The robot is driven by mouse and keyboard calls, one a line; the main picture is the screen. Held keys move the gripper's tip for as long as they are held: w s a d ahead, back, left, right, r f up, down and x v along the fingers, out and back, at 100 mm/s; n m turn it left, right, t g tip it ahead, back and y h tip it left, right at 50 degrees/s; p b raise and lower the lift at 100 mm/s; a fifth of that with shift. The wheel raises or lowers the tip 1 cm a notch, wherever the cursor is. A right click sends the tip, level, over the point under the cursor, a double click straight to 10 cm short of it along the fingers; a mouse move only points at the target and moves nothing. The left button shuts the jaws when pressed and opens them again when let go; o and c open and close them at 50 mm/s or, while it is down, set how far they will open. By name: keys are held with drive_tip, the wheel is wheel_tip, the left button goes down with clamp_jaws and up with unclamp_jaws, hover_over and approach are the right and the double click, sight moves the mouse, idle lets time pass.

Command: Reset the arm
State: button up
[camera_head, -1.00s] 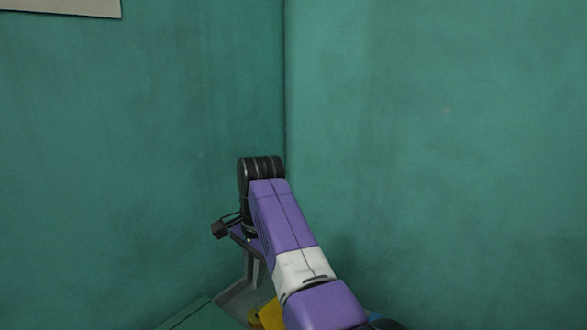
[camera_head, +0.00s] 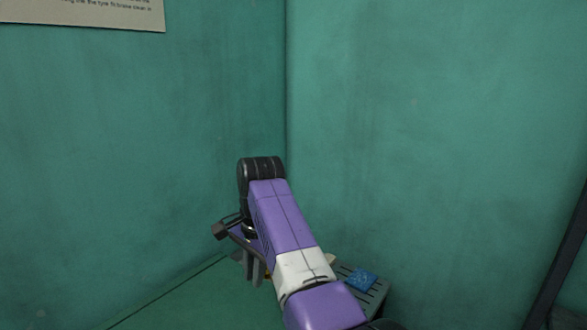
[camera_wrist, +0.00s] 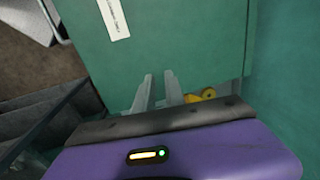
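My arm with purple and white links reaches forward in the head view. My gripper (camera_head: 254,268) hangs below its black wrist joint, partly hidden by the arm, above a green surface (camera_head: 185,295). In the wrist view the two grey fingers of my gripper (camera_wrist: 158,88) stand apart, and I see nothing held between them. A green surface with a white label (camera_wrist: 113,18) lies beyond them.
Green walls (camera_head: 420,120) meet in a corner ahead. A blue item (camera_head: 361,280) lies on a grey slatted surface (camera_head: 375,299) right of my arm. A yellow thing (camera_wrist: 206,95) shows beside the right finger. A dark post (camera_head: 560,255) stands far right.

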drive_tip(key=w+a+r+n+t+y, duration=0.1)
drive_tip(key=w+r+n+t, duration=0.15)
drive_tip(key=w, duration=0.35)
drive_tip(key=w+a+r+n+t+y, duration=0.1)
drive_tip(key=w+a+r+t+y, duration=0.15)
drive_tip(key=w+t, duration=0.2)
drive_tip(key=s+d+f+n+t+b, duration=0.1)
drive_tip(key=s+d+f+t, duration=0.1)
drive_tip(key=s+d+f, duration=0.2)
drive_tip(key=s+d+f+n+t+b, duration=0.1)
drive_tip(key=s+d+f+t, duration=0.2)
drive_tip(key=d+f, duration=0.3)
drive_tip(key=s+d+f+n+t+b, duration=0.1)
drive_tip(key=s+d+f+n+t, duration=0.1)
drive_tip(key=s+d+f, duration=0.3)
drive_tip(key=shift+s+d+f+t+h, duration=0.15)
drive_tip(key=shift+s+f+t+h, duration=0.15)
drive_tip(key=shift+f, duration=0.35)
drive_tip(key=s+d+f+h+b, duration=0.1)
drive_tip(key=s+d, duration=0.4)
drive_tip(key=s, duration=1.1)
drive_tip(key=s+d+f+h+b, duration=0.2)
drive_tip(key=s+d, duration=0.4)
drive_tip(key=s, duration=1)
drive_tip(key=s+d+f+g+h+b, duration=0.1)
drive_tip(key=s+d+f+b, duration=0.2)
drive_tip(key=s, duration=1.4)
drive_tip(key=d+b, duration=0.1)
drive_tip(key=d, duration=0.2)
drive_tip(key=shift+f, duration=0.4)
